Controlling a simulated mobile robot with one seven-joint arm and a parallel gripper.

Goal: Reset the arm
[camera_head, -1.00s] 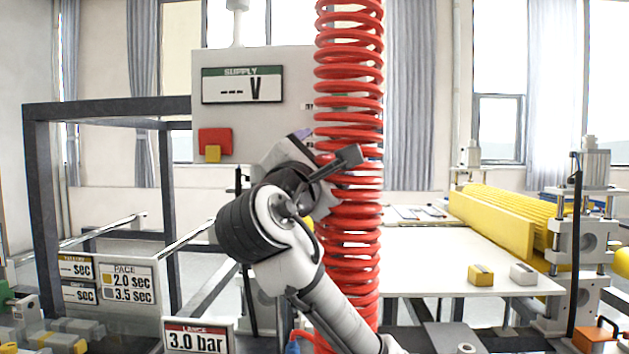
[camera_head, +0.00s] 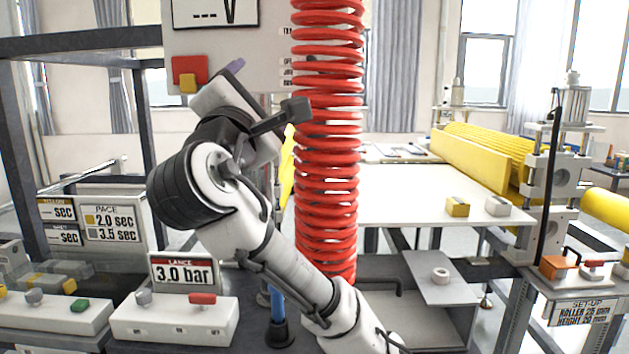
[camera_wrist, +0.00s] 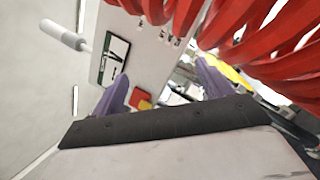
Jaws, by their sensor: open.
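My arm (camera_head: 225,200) is raised and bent in front of the red coiled hose (camera_head: 328,150) in the head view. My gripper is mostly hidden behind my wrist there; a small purple fingertip (camera_head: 235,66) shows above it, beside the grey supply panel (camera_head: 265,50). In the wrist view my gripper (camera_wrist: 161,72) is open, its two purple fingers apart with nothing between them. The supply panel, with its display and red and yellow button, lies beyond the fingers, and the red coils cross the top right.
The hose hangs close to the right of my wrist. A dark frame (camera_head: 75,45) stands left. A "3.0 bar" sign (camera_head: 185,272) and control boxes stand on the front bench. A white table (camera_head: 420,185) with yellow and white blocks and yellow rollers (camera_head: 490,150) lie right.

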